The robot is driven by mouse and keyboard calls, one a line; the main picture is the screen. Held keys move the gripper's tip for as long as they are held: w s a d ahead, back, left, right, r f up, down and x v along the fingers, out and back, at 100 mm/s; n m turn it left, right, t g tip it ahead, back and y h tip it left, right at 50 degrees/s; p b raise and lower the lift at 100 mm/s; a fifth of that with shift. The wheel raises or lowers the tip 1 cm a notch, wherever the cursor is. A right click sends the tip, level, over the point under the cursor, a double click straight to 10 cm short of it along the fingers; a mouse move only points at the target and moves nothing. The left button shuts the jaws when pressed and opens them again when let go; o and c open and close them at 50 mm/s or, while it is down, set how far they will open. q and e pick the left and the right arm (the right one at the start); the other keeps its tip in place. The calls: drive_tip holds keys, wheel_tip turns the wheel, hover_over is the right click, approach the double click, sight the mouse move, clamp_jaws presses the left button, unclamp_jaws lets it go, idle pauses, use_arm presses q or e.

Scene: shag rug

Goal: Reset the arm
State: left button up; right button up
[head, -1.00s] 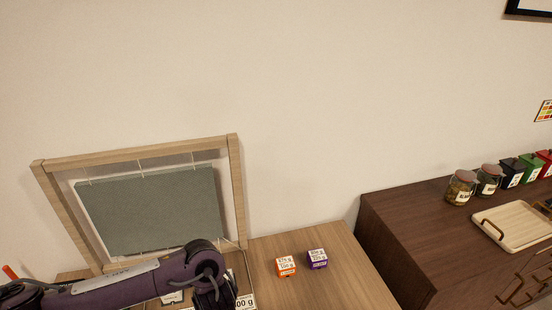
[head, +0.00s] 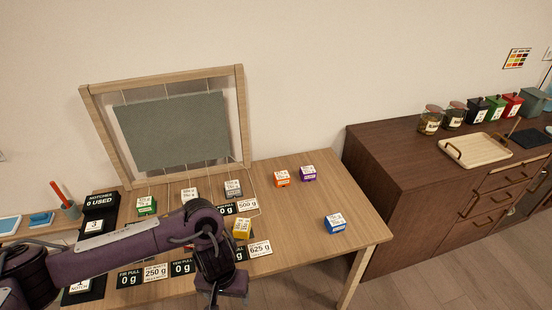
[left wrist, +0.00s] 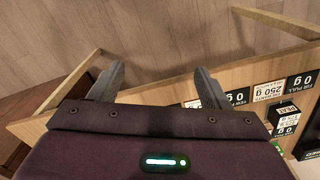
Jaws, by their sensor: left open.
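My left arm comes in from the left in the head view, across the front of the wooden table (head: 290,225). My left gripper (head: 222,300) hangs down at the table's front edge. In the left wrist view the left gripper (left wrist: 160,85) has its two fingers wide apart with nothing between them, above the floor beside the table edge. My right gripper is not in view.
Orange (head: 282,178), purple (head: 307,173), blue (head: 335,223), green (head: 146,206) and grey (head: 233,189) blocks stand on the table. A wooden frame with a grey panel (head: 172,131) stands behind. A dark cabinet (head: 400,165) with a tray (head: 478,151) and jars is at right.

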use_arm(q)
drive_tip(key=w+d+f+m+h+b, duration=0.1)
drive_tip(key=w+d+f+h+b, duration=0.15)
drive_tip(key=d+f+h, duration=0.6)
wheel_tip(320, 180, down, 17)
drive_tip(key=s+a+t+y+b, duration=0.1)
drive_tip(key=a+t+y, duration=0.2)
drive_tip(key=s+a+f+n+y, duration=0.1)
drive_tip(key=s+a+f+y, duration=0.1)
drive_tip(key=s+a+f, duration=0.8)
drive_tip(key=s+a+f+g+y, duration=0.1)
drive_tip(key=s+a+f, duration=0.2)
drive_tip(key=s, duration=0.8)
drive_tip(key=s+a+f+m+g+y+b, duration=0.1)
drive_tip(key=s+a+f, duration=0.3)
drive_tip(key=s, duration=0.7)
wheel_tip(320, 180, down, 2)
drive_tip(key=shift+s+f+y+b, duration=0.1)
drive_tip(key=shift+s+y+b, duration=0.2)
drive_tip(key=shift+y, duration=0.45)
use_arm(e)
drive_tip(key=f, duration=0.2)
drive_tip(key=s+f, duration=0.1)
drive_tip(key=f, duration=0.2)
